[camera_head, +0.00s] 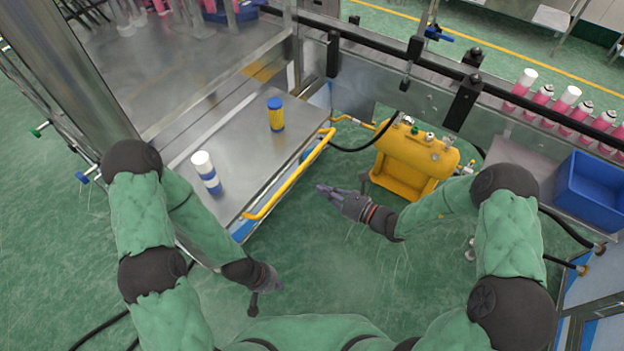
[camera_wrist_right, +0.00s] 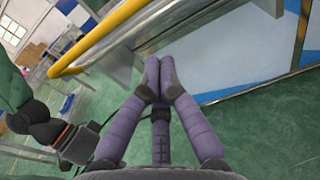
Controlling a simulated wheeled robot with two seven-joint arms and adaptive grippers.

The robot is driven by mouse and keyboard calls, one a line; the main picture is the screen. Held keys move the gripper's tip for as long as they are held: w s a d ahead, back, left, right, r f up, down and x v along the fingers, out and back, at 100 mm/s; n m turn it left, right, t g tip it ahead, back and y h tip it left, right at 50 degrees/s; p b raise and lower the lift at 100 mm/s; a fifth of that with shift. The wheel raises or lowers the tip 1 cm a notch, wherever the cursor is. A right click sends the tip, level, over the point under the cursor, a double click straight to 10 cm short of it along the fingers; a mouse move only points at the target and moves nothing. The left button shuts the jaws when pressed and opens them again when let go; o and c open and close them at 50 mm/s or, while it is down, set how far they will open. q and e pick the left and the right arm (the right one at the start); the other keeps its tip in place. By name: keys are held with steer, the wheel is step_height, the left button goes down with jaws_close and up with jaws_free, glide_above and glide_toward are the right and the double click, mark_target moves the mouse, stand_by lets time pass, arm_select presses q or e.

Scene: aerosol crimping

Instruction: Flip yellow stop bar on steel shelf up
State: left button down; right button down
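The yellow stop bar (camera_head: 292,179) runs along the front edge of the steel shelf (camera_head: 222,160), its bent ends reaching to the shelf. It also crosses the upper left of the right wrist view (camera_wrist_right: 103,33). My right gripper (camera_head: 322,189) is in front of the shelf, just right of the bar and apart from it. In the right wrist view its fingers (camera_wrist_right: 159,75) meet at the tips, with nothing seen between them, pointing at the blue-and-white panel beneath the shelf. My left gripper (camera_head: 268,286) hangs below the shelf's near corner, away from the bar; its fingers are unclear.
A blue-and-yellow can (camera_head: 276,115) and a white-and-blue can (camera_head: 206,171) stand on the shelf. A yellow machine (camera_head: 415,158) with a black hose sits right of my right gripper. A blue bin (camera_head: 592,190) is at far right. The floor between my arms is clear.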

arm_select(q)
steer(key=shift+f+b, duration=0.3)
steer(key=shift+f, duration=0.1)
arm_select(e)
steer(key=w+a, duration=0.1)
steer(key=a+r, duration=0.1)
steer(key=w+a+r, duration=0.1)
steer(key=shift+w+a+r, duration=0.25)
steer(key=shift+w+a, duration=0.1)
steer(key=shift+a, duration=0.05)
arm_select(q)
steer(key=shift+r, duration=0.1)
